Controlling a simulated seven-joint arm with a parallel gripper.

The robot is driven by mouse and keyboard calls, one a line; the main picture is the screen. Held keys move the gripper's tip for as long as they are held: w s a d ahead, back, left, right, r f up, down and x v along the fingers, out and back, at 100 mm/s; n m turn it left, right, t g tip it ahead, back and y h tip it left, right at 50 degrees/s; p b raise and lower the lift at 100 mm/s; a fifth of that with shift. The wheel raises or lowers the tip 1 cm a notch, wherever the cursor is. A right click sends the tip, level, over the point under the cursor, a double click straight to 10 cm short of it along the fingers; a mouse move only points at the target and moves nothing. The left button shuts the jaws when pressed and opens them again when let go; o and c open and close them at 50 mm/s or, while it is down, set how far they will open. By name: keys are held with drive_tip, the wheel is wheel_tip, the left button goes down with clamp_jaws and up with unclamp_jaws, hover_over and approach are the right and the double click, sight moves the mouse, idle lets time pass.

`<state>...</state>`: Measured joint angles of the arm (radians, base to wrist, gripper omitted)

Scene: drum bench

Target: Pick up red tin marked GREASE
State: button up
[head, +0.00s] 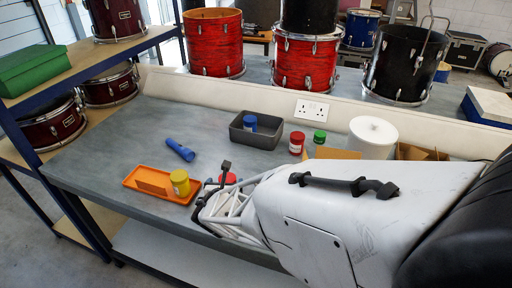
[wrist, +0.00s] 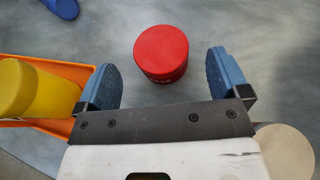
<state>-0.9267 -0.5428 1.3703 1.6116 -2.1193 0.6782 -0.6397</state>
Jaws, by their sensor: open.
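A red tin (wrist: 161,53) stands upright on the bench in the wrist view, its plain red lid facing me. Only a sliver of dark lettering shows on its side, too little to read. My gripper (wrist: 164,78) is open, with one blue-padded finger to each side of the tin's near part and clear gaps between. In the head view this tin (head: 228,178) is partly hidden by my gripper (head: 212,184). A second red tin (head: 297,142) with a pale label stands farther back beside a green tin (head: 320,137); its label is too small to read.
An orange tray (head: 133,184) with a yellow tin (head: 180,183) lies close to the left of my gripper. A blue torch (head: 180,149) lies behind it. A grey bin (head: 240,135) holds a blue tin (head: 250,123). A white cylinder (head: 372,137) stands at right.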

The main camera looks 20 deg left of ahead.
sight(227, 179)
drive_tip(key=shift+x, duration=2.15)
drive_tip(key=shift+r, duration=0.1)
drive_tip(key=c, duration=1)
drive_tip(key=shift+c, duration=0.2)
drive_tip(key=shift+r, duration=0.1)
drive_tip(key=shift+r, duration=4.95)
